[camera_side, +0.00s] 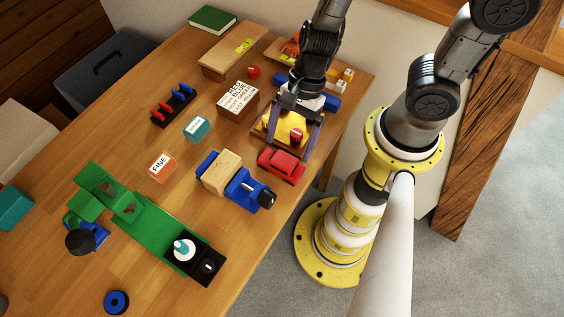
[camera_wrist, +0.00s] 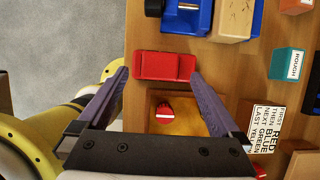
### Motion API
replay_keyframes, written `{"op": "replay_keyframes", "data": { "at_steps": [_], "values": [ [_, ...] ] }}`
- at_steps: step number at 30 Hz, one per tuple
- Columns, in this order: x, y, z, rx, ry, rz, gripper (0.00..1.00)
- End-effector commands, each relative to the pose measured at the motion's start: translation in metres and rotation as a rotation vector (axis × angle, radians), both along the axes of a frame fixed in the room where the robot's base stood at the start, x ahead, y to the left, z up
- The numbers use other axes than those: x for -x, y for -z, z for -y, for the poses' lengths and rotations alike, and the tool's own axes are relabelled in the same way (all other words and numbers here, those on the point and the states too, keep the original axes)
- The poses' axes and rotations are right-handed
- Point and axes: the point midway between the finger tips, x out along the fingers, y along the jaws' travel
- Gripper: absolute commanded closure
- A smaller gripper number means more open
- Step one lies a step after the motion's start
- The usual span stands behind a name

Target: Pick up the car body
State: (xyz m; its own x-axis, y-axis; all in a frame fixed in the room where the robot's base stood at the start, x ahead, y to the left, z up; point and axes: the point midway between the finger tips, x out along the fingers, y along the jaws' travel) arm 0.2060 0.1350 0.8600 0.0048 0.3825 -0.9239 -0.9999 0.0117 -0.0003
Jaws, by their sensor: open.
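The car body is taken to be the red car-shaped piece (camera_side: 281,166), which lies on the table near its front edge. In the wrist view the red car (camera_wrist: 164,66) lies across the picture between the two purple fingertips. My gripper (camera_side: 290,142) is open and empty, pointing down over the yellow-lined wooden tray behind the car. In the wrist view my gripper (camera_wrist: 159,74) has one finger at each end of the car. I cannot tell the height of the fingertips above it; no contact is clear.
The wooden tray (camera_wrist: 152,125) holds a red-and-white piece (camera_wrist: 164,112). A blue truck (camera_side: 242,188) with a wooden block (camera_side: 222,173) stands close to the car. A lettered brown box (camera_side: 237,98) and a teal block (camera_side: 197,128) stand farther left. The table edge is near.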

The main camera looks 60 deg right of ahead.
Motion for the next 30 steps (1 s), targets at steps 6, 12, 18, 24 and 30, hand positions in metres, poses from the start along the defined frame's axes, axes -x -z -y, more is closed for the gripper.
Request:
{"op": "replay_keyframes", "data": {
  "at_steps": [6,12,18,24,30],
  "values": [
    [0.000,0.023,-0.008,0.000,-0.002,-0.001,0.00],
    [0.000,0.037,-0.014,0.000,-0.001,-0.001,0.00],
    [-0.001,0.039,-0.015,0.000,-0.001,0.000,0.00],
    [-0.001,0.039,-0.015,0.000,0.000,0.000,0.13],
    [-0.001,0.039,-0.015,0.000,0.000,0.000,0.49]
  ]
}}
